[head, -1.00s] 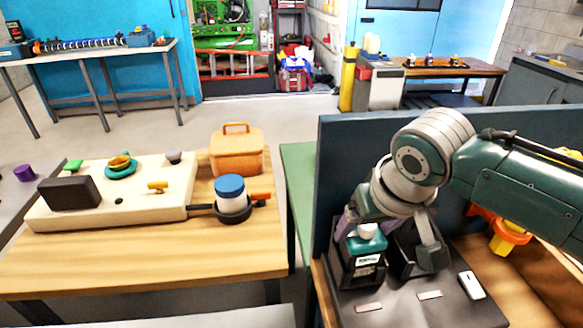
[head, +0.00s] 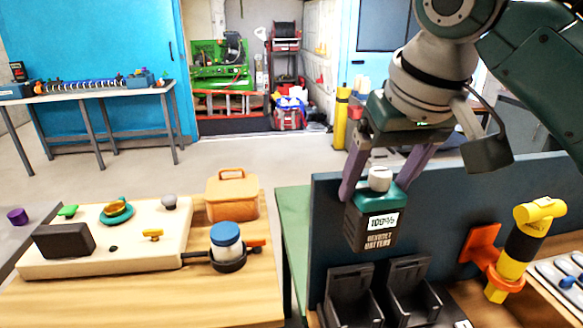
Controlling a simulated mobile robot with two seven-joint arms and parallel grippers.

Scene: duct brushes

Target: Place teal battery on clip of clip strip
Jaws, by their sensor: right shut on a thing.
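The teal battery (head: 372,228) has a dark lower body, a teal top, a pale cap and a label reading 100%. My right gripper (head: 377,187) is shut on its teal upper part, one finger on each side. It holds the battery upright in the air, above two black holders (head: 352,292) that look empty. I cannot surely pick out the clip strip; a long dark bluish strip (head: 95,87) with small parts lies on the far left table, too small to make out clips. My left gripper is not in view.
A blue-grey panel (head: 465,200) stands behind the holders. A yellow and black tool (head: 522,245) stands in an orange holder at right. A wooden table (head: 225,300) at left bears a cream board (head: 70,262), an orange case (head: 232,196) and a blue-lidded jar (head: 226,243). Open floor lies beyond.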

